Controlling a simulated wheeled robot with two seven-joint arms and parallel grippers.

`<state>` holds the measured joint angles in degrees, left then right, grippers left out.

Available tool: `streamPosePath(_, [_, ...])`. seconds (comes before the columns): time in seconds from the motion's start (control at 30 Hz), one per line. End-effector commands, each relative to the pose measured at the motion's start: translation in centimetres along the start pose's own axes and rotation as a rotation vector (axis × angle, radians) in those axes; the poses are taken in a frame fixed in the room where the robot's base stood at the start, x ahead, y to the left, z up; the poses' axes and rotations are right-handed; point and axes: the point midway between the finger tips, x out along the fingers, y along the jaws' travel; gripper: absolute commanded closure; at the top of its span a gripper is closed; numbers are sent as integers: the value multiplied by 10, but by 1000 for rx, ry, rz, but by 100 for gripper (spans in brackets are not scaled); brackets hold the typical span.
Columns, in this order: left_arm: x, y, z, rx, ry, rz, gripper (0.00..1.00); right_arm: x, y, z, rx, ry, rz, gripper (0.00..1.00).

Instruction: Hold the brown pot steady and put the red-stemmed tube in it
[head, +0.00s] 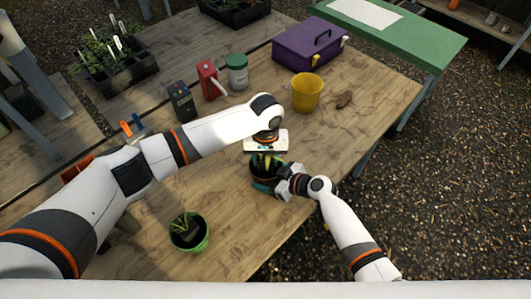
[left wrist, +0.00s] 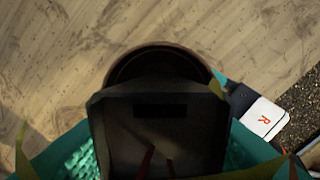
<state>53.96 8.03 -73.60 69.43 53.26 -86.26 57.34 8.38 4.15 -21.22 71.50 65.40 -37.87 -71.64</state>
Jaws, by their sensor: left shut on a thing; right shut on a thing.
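The brown pot (left wrist: 122,66) is a dark round pot whose far rim shows in the left wrist view; in the head view it is a dark shape (head: 260,174) near the table's front edge. My right gripper (head: 272,186) is shut on its side. A square black tube (left wrist: 160,105) with thin red stems (left wrist: 148,158) fills the middle of the left wrist view, overlapping the pot's opening. My left gripper (left wrist: 160,150), with teal mesh fingers on both sides, is shut on this tube. How deep the tube sits in the pot is hidden.
A bright green pot (head: 203,243) with a plant stands at the front left. A yellow pot (head: 307,94), a purple toolbox (head: 300,48), a white jar with a green lid (head: 237,75) and a red item (head: 208,80) stand behind. The table's right side is mostly clear.

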Motion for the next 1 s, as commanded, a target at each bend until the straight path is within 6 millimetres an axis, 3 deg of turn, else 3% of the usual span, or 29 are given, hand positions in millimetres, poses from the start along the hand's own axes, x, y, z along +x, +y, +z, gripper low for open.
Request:
streamPosePath(0.37, [27,0,0,-1,1,-1,82,0,0,0,0,0,0,36])
streamPosePath(0.4, [25,0,0,0,-1,-1,48,0,0,0,0,0,0,36])
streamPosePath(0.53, [25,0,0,0,-1,-1,30,0,0,0,0,0,0,36])
streamPosePath(0.77, [23,-1,0,1,0,-2,30,0,1,0,-1,-1,2,36])
streamPosePath(1.0, [-12,-2,1,3,-4,-7,30,0,1,0,0,1,2,36])
